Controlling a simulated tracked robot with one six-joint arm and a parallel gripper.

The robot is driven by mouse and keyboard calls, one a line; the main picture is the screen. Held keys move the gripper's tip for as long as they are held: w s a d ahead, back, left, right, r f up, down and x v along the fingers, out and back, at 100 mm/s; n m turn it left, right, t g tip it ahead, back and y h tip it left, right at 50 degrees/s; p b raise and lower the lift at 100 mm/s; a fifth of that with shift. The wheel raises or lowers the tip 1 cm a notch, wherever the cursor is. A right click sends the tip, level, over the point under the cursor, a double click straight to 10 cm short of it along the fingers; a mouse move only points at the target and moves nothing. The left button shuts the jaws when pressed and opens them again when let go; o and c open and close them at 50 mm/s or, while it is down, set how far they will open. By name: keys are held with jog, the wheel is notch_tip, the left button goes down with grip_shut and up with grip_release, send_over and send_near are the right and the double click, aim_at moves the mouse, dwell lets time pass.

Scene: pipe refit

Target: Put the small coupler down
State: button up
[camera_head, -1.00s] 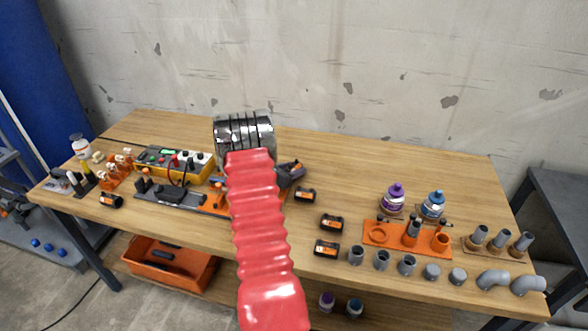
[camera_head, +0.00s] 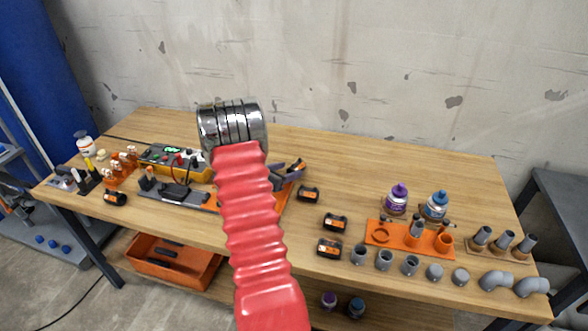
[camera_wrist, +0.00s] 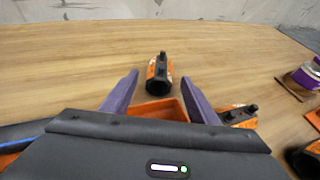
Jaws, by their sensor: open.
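My gripper (camera_wrist: 160,80) is open in the wrist view, with its two purple fingers spread and nothing held between them. It is above an orange tray (camera_wrist: 158,109), part of which shows between the fingers. In the head view my red arm hides most of the gripper. Several short grey pipe pieces stand along the front right edge of the table, among them an open coupler-like ring (camera_head: 359,255), a second one (camera_head: 384,260) and a third one (camera_head: 410,265). I cannot tell which is the small coupler.
Black-and-orange batteries lie mid-table, one (camera_head: 308,193) near the tray. An orange fixture (camera_head: 400,238) stands at right, with a purple bottle (camera_head: 397,199) and a blue bottle (camera_head: 436,206) behind it. A yellow tester (camera_head: 178,162) is at left. The back middle table is clear.

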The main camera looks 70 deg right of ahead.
jog(key=v, duration=0.5)
jog(key=shift+w+a+r, duration=0.1)
jog(key=shift+a, duration=0.2)
dwell(0.4)
jog(key=shift+w+a+r, duration=0.1)
jog(key=shift+a+r, duration=0.15)
jog(key=shift+r, duration=0.15)
jog(key=w+a+r+m+t+y, duration=0.15)
jog(key=a+r+m, duration=0.25)
jog(key=a+r, duration=0.55)
jog(key=w+a+r+m+y, duration=0.15)
jog(key=a+r+m, duration=0.4)
jog(key=a, duration=0.65)
jog(key=s+a+r+m+t+y, duration=0.2)
jog(key=a+y, duration=0.1)
jog(key=a, duration=0.9)
jog(key=s+a+r+m+t+y, duration=0.2)
jog(key=s+a+t+y, duration=0.1)
jog(key=a, duration=0.9)
jog(key=s+a+r+m+t+y, duration=0.2)
jog(key=a+r+y, duration=0.1)
jog(key=a, duration=1)
jog(key=shift+s+y, duration=0.3)
jog(key=shift+y, duration=0.2)
jog(key=shift+a+r, duration=0.1)
